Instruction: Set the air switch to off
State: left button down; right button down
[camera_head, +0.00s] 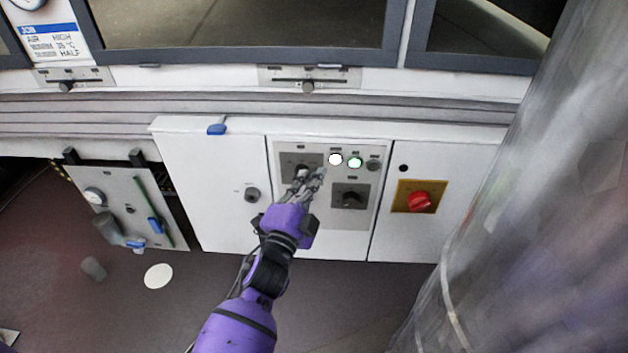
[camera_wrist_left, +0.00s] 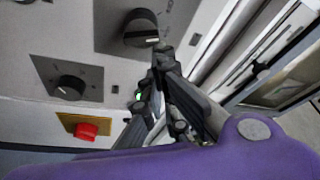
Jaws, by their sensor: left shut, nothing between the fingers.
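The white control cabinet has a panel with two dark plates, each with a black rotary knob. The lower-right knob (camera_head: 350,198) also shows in the left wrist view (camera_wrist_left: 69,87). The labels are too small to read, so I cannot tell which knob is the air switch. My left gripper (camera_head: 304,175) is shut and empty, its tips close to the upper-left knob; contact is unclear. My right gripper is not in view.
A white lamp (camera_head: 335,159) and a green lamp (camera_head: 355,162) sit right of the upper plate. A red switch (camera_head: 418,201) on a yellow plate is farther right. A job sheet (camera_head: 50,40) reads AIR HIGH. A large grey cylinder (camera_head: 530,200) fills the right side.

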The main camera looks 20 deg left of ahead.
pick_arm(q)
jog(key=shift+a+n, duration=0.1)
jog(key=shift+n, duration=0.3)
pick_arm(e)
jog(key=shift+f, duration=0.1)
pick_arm(q)
jog(key=shift+a+r+n+y, duration=0.2)
jog(key=shift+n+y, duration=0.2)
jog(key=shift+n, duration=0.4)
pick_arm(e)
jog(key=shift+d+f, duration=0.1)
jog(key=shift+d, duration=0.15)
pick_arm(q)
jog(key=shift+s+a+r+n+t+y, duration=0.15)
jog(key=shift+n+t+y, duration=0.2)
jog(key=shift+n, duration=0.65)
jog(key=shift+a+r+n, duration=0.1)
jog(key=shift+n, duration=0.3)
